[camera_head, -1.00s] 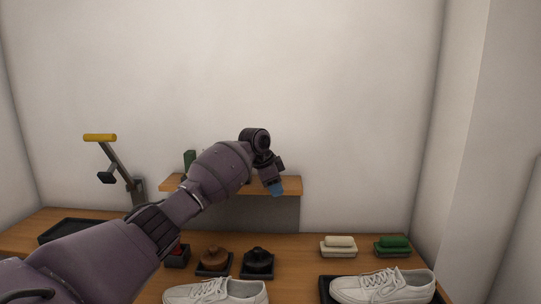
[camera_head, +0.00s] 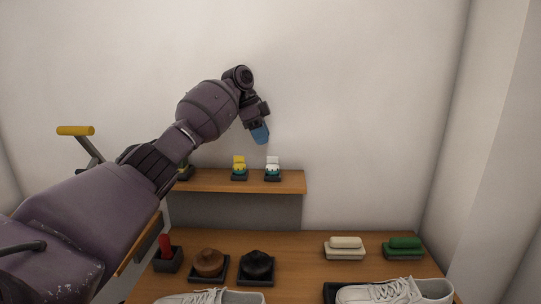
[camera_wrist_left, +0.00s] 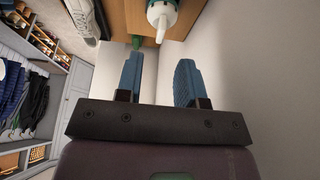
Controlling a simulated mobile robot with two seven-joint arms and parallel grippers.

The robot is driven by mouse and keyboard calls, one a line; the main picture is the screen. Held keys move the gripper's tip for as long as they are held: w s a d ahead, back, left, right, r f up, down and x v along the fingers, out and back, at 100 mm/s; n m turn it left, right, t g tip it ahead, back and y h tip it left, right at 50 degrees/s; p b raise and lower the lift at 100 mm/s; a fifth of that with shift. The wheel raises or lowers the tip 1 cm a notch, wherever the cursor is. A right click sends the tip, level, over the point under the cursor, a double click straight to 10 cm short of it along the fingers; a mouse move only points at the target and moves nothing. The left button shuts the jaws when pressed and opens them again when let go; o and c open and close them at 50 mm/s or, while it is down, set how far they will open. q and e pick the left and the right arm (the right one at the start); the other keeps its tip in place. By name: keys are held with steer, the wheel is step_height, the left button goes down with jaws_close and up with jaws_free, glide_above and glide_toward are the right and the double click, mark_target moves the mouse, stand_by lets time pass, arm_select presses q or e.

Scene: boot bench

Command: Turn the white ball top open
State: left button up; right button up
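The white-topped item (camera_head: 272,165) stands upright on the right part of the wall shelf, with a teal band and a dark base. In the left wrist view a white tapered tip with a teal band (camera_wrist_left: 163,16) shows at the top edge, cut off by the frame; it looks like the same item. My left gripper (camera_head: 260,134) is above the shelf, above and slightly left of the item, not touching it. In the left wrist view its blue fingers (camera_wrist_left: 159,68) are apart with nothing between them. My right gripper is not in view.
A yellow-topped item (camera_head: 239,167) stands close left of the white one on the shelf (camera_head: 215,185). The bench below holds a brown brush (camera_head: 208,262), a black brush (camera_head: 258,265), soap-like blocks (camera_head: 345,243) and white shoes (camera_head: 395,291). The wall right of my gripper is clear.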

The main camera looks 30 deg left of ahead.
mark_target(273, 163)
arm_select(q)
steer(key=x, duration=0.7)
steer(key=shift+w+a, duration=0.1)
steer(key=shift+r, duration=0.1)
jaws_close()
